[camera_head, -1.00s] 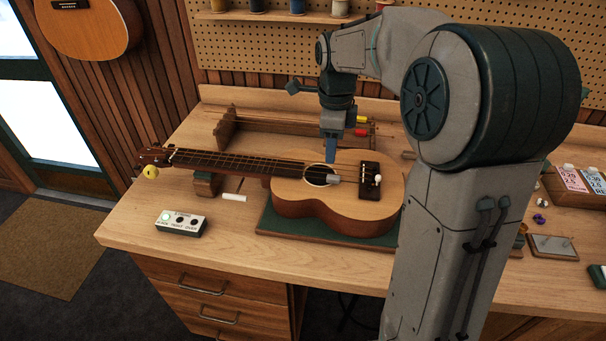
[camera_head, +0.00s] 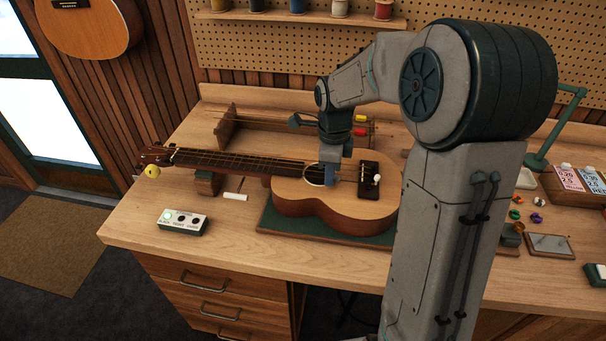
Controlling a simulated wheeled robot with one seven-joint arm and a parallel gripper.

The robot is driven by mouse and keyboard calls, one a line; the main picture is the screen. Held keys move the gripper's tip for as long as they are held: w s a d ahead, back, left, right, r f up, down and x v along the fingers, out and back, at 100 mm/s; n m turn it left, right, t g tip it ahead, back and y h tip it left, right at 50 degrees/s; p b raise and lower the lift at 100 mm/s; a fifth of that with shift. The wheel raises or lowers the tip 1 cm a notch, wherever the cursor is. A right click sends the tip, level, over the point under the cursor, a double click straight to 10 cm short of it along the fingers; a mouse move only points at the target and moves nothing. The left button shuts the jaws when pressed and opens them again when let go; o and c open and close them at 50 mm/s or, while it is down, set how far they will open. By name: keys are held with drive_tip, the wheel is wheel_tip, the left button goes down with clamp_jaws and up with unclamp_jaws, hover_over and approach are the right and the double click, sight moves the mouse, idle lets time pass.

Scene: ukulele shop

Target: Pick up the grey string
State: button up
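A ukulele (camera_head: 345,206) lies face up on a green-topped cradle (camera_head: 300,232), its neck (camera_head: 235,160) pointing left. My gripper (camera_head: 331,182) points down at its top, between the round sound hole and the dark bridge (camera_head: 368,182). The gripper is small and partly merged with the ukulele in this view, so its opening and contents do not show. Behind the ukulele, a wooden rack (camera_head: 226,127) holds thin strands with yellow (camera_head: 361,118) and red (camera_head: 360,131) ends. I cannot single out a grey string among the strands; my arm hides part of the rack.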

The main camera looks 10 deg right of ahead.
clamp_jaws()
drive_tip(key=shift+r, duration=0.6)
wheel_tip(320, 180, up, 3)
drive_tip(key=shift+w+f+b, duration=0.1)
drive_tip(key=shift+f+b, duration=0.05)
drive_tip(key=shift+b, duration=0.35)
drive_tip(key=s+d+r+p, duration=0.2)
drive_tip(key=s+d+r, duration=0.2)
drive_tip(key=d+r, duration=0.6)
wheel_tip(320, 180, up, 2)
drive_tip(key=shift+s+d+r+p, duration=0.1)
drive_tip(key=shift+s+d+p, duration=0.2)
drive_tip(key=shift+s+d, duration=0.05)
